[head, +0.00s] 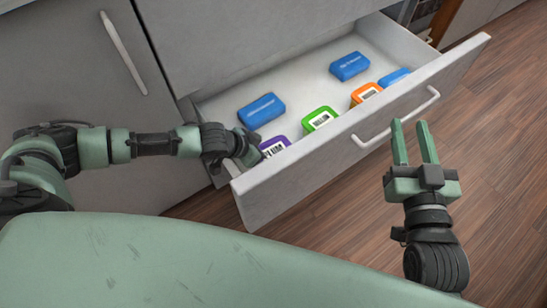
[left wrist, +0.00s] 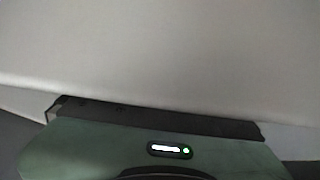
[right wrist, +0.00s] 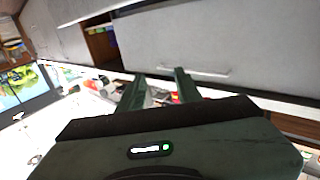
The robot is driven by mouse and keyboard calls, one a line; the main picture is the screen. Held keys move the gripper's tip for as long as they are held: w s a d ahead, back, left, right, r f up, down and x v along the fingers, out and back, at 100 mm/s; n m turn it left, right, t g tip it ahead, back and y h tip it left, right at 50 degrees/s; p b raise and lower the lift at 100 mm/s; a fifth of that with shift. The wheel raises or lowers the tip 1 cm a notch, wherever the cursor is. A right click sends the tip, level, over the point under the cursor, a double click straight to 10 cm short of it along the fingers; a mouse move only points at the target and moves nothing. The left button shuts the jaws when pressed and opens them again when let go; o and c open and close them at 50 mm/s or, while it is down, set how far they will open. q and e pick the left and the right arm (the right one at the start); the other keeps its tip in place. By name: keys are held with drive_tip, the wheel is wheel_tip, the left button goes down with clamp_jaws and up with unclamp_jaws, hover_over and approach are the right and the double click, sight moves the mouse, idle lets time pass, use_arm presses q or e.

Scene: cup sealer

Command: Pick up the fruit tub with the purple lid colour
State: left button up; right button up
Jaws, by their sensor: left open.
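The fruit tub with the purple lid (head: 273,147) lies in the near left part of the open drawer, close to the drawer's front panel. My left gripper (head: 250,157) is open and reaches over the drawer's left side, right beside the purple-lidded tub. Its fingertips are partly hidden, and I cannot tell whether they touch the tub. The left wrist view shows only a plain pale surface beyond the gripper body. My right gripper (head: 415,143) is open and empty, outside the drawer to the right; its two fingers also show in the right wrist view (right wrist: 160,85).
The open drawer (head: 340,140) also holds a green-lidded tub (head: 320,119), an orange-lidded tub (head: 366,94) and blue boxes (head: 262,110). The drawer's front panel and handle (head: 400,116) stand between the tubs and my body. Wooden floor is free at the right.

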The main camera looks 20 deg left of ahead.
sight(273, 152)
use_arm(q)
drive_tip(key=b+x, duration=0.1)
drive_tip(key=x, duration=0.3)
drive_tip(key=shift+d+r+b, duration=0.15)
drive_tip(key=shift+d+b, duration=0.05)
drive_tip(key=shift+b, duration=0.2)
use_arm(e)
wheel_tip(273, 152, up, 9)
drive_tip(key=s+t+y, duration=0.2)
drive_tip(key=t, duration=0.3)
drive_tip(key=shift+s+a+t, duration=0.2)
drive_tip(key=shift+a+t, duration=0.1)
use_arm(q)
drive_tip(key=shift+c, duration=0.3)
use_arm(e)
drive_tip(key=shift+r, duration=0.1)
use_arm(q)
drive_tip(key=c, duration=1.5)
drive_tip(key=shift+c, duration=1.2)
drive_tip(key=shift+r, duration=0.2)
use_arm(e)
drive_tip(key=shift+w, duration=0.15)
